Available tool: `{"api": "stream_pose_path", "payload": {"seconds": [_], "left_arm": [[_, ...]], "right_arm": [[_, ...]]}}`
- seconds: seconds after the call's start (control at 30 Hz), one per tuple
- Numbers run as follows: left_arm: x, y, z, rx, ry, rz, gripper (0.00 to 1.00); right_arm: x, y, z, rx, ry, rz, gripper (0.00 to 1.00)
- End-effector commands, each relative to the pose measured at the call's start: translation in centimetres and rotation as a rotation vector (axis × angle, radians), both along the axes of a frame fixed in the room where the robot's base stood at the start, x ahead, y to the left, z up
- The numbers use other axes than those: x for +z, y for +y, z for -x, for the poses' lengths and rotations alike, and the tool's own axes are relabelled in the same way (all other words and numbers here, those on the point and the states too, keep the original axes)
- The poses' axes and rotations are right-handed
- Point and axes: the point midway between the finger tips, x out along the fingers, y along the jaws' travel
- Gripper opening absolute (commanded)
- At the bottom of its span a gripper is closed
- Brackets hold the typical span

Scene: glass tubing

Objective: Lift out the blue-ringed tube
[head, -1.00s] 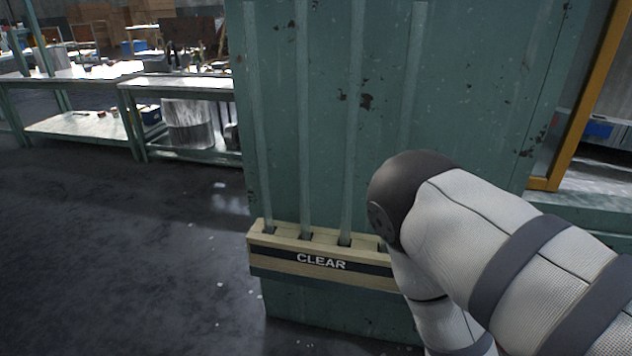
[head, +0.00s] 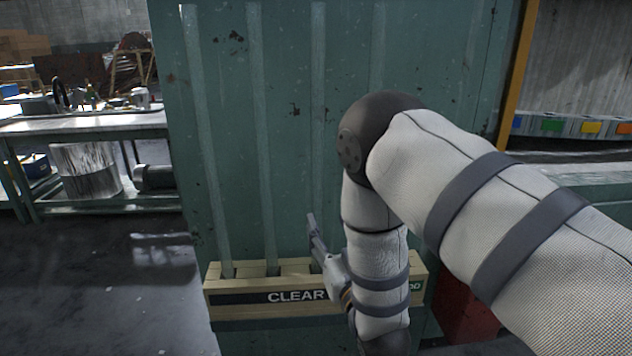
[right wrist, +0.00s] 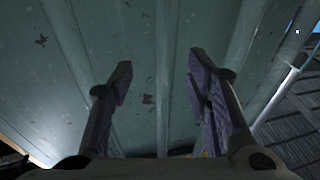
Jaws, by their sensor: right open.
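Several clear glass tubes stand upright against a green panel; the leftmost (head: 206,150), a second (head: 264,150), a third (head: 318,120) and another to their right show in the head view. Their lower ends sit in a wooden rack (head: 240,298) lettered CLEAR. I see no blue ring on any tube. My right gripper (head: 318,238) is in front of the rack, near the third tube's lower part. In the right wrist view the right gripper (right wrist: 160,72) is open, its fingers pointing up along the panel, with nothing visibly held. My left gripper is not in view.
The green panel (head: 420,60) stands behind the tubes, scuffed and chipped. A yellow post (head: 517,80) edges it on the right. A metal workbench (head: 90,122) stands at the left. A red object (head: 465,312) is low behind my right arm. The floor at left is open.

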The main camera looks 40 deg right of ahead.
Motion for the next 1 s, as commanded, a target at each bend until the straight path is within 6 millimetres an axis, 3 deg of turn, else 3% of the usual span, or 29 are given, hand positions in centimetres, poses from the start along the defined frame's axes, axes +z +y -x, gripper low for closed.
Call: {"api": "stream_pose_path", "payload": {"seconds": [0.33,0.6,0.63,0.8,0.83,1.0], "left_arm": [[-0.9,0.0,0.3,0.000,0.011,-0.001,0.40],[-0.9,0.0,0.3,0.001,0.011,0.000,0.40],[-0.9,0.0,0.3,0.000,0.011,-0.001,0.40],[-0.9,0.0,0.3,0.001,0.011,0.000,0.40],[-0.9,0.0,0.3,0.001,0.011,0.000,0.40],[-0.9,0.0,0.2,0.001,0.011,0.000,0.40]], "right_arm": [[1.1,-1.3,-5.2,0.000,0.000,0.001,0.45],[1.3,-1.5,-5.9,0.000,0.003,-0.001,0.45],[1.3,-1.6,-5.9,0.000,0.003,-0.001,0.42],[1.3,-1.5,-5.9,0.000,0.003,-0.001,0.04],[1.3,-1.5,-5.9,0.000,0.003,-0.001,0.00],[1.3,-1.5,-5.9,0.000,0.003,-0.001,0.00]]}}
